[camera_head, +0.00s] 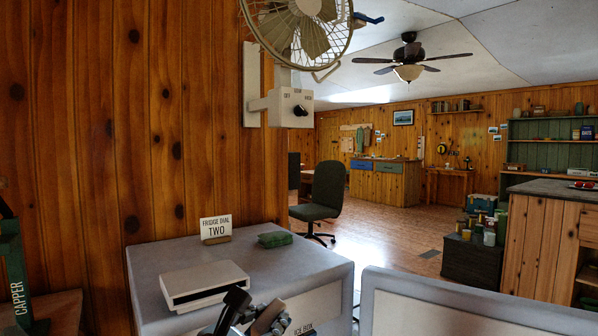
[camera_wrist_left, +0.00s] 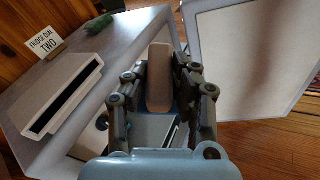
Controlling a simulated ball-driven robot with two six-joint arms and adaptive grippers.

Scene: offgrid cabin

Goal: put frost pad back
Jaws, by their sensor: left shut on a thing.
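A small green pad (camera_head: 275,239), which looks like the frost pad, lies on top of the grey fridge (camera_head: 300,262); it also shows in the left wrist view (camera_wrist_left: 100,24). My left gripper (camera_head: 252,314) is at the fridge's front edge, low in the head view, apart from the green pad. In the left wrist view, its fingers are shut on a tan rounded bar (camera_wrist_left: 159,75), which looks like a handle. An "ICE BOX" label (camera_head: 300,327) is partly visible on the fridge front beside the gripper. My right gripper is not in view.
On the fridge top stand a white slotted box (camera_head: 203,284) and a sign reading "FRIDGE DIAL TWO" (camera_head: 215,229). A pale panel (camera_head: 460,308), apparently an open door, stands to the right. A wall fan (camera_head: 298,25) hangs above. A green chair (camera_head: 325,190) stands behind.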

